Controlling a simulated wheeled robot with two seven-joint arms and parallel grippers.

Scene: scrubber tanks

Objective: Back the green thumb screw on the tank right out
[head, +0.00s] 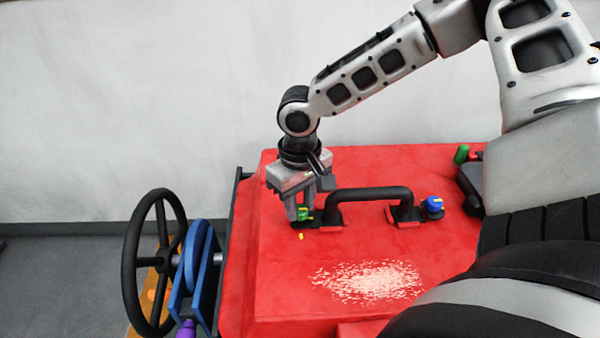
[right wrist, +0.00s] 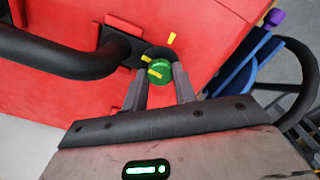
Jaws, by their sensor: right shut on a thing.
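The green thumb screw (head: 303,214) sits on the top of the red tank (head: 400,250), at the left foot of a black handle. My right gripper (head: 304,211) comes down on it from above and is shut on it. In the right wrist view the screw (right wrist: 159,71) shows as a green knob with a yellow mark, between the two fingertips (right wrist: 160,90). A separate yellow mark (right wrist: 171,39) is on the red surface beside it. How far the screw is threaded in cannot be told. My left gripper is not in view.
The black handle (head: 370,193) stands close beside the right gripper. A blue knob (head: 433,206) and a green knob (head: 461,154) are farther right. A black handwheel (head: 130,270) and blue bracket (head: 212,280) are at the left. A pale speckled patch marks the tank top.

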